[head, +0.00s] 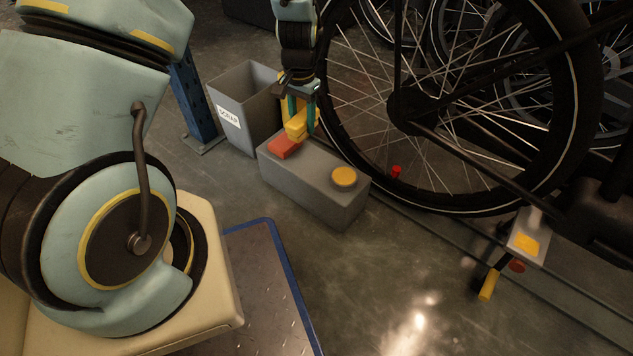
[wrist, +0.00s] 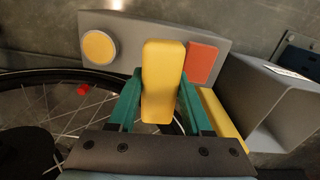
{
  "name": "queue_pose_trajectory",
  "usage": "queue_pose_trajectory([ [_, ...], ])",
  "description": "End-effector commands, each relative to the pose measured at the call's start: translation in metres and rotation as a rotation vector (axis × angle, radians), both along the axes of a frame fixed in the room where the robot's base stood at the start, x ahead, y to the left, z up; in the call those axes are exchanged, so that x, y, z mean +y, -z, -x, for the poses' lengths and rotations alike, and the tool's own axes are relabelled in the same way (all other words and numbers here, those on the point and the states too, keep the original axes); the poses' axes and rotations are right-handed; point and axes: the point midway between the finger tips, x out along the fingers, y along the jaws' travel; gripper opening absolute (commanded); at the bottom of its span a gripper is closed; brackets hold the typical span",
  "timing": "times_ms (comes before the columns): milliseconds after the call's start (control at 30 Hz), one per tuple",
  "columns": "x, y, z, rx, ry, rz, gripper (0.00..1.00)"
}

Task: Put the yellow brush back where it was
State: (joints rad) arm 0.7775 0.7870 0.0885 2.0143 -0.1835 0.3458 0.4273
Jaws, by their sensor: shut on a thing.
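The yellow brush (head: 297,125) is between the teal fingers of my gripper (head: 303,114), which is shut on it. In the wrist view the brush (wrist: 163,75) shows as a yellow block between the two fingertips (wrist: 161,98). It is over the left end of a long grey block (head: 318,186), close to a flat red-orange pad (head: 285,147). Whether the brush touches the block or pad is unclear. A round yellow disc (head: 344,177) lies at the block's other end. A yellow strip (wrist: 223,118) shows beside the right finger in the wrist view; what it belongs to is unclear.
A grey bin labelled SCRAP (head: 232,117) stands behind the block, beside a blue post (head: 195,100). A large bike wheel (head: 437,203) rises close to the right of my gripper. A small red piece (head: 396,171) is near its rim. The floor in front of the block is clear.

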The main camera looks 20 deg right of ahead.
Motion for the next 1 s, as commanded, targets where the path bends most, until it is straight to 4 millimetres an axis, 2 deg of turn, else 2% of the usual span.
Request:
queue_pose_trajectory([
  [33,-0.009,0.016,0.005,-0.001,0.025,0.002,0.00],
  [300,-0.028,0.025,0.018,0.001,0.093,0.000,0.00],
  [433,-0.029,0.037,0.020,0.003,0.096,-0.001,0.00],
  [600,-0.029,0.066,0.019,0.002,0.096,-0.001,0.00],
  [800,-0.029,0.084,0.019,0.002,0.095,0.000,0.00],
  [1000,-0.029,0.118,0.019,0.002,0.095,-0.001,0.00],
])
